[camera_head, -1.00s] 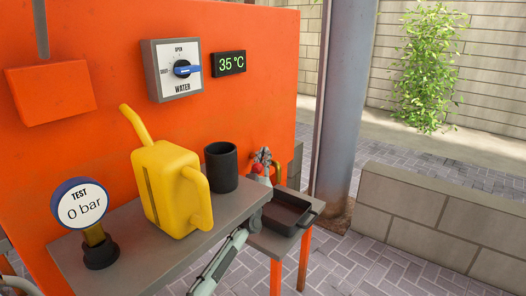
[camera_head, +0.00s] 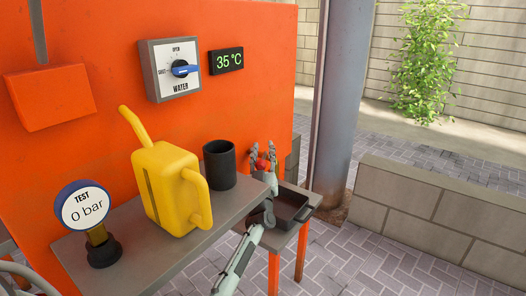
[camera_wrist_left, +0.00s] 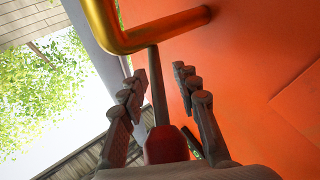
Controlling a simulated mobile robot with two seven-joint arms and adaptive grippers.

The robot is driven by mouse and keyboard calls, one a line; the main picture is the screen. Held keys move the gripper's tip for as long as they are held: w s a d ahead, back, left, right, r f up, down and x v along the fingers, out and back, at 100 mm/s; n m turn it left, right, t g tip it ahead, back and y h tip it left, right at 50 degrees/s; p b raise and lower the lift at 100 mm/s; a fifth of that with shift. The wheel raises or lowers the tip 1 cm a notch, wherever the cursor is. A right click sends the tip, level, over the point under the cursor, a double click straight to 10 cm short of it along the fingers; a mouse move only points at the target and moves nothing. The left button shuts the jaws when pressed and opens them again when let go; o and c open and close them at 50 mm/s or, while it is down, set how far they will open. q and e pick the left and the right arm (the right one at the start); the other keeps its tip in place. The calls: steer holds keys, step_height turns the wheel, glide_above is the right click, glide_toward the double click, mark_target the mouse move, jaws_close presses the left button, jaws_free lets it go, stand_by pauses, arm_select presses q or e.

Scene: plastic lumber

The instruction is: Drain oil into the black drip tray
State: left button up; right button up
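The black drip tray (camera_head: 293,207) sits on a low grey table, right of and below the machine's shelf. A golden pipe (camera_wrist_left: 150,35) comes out of the orange wall in the left wrist view. A thin grey rod hangs from it to a red handle (camera_wrist_left: 166,146). My left gripper (camera_head: 262,152) points up beside the wall, just behind the tray. Its fingers are spread, one on each side of the rod and red handle (camera_head: 262,163). I cannot tell whether they touch it. The left gripper (camera_wrist_left: 160,90) hides part of the pipe from the head view. My right gripper is not in view.
A yellow oil can (camera_head: 166,185) and a dark cup (camera_head: 219,164) stand on the grey shelf (camera_head: 140,240). A gauge (camera_head: 84,207) there reads 0 bar. A water dial (camera_head: 182,70) and a 35 °C display (camera_head: 227,61) are on the orange wall. A pillar stands right.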

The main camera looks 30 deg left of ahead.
arm_select(q)
steer(key=shift+f, duration=0.1)
steer(key=shift+s+d+f, duration=0.15)
steer(key=shift+s, duration=0.05)
steer(key=v, duration=1.1)
steer(key=shift+s, duration=0.3)
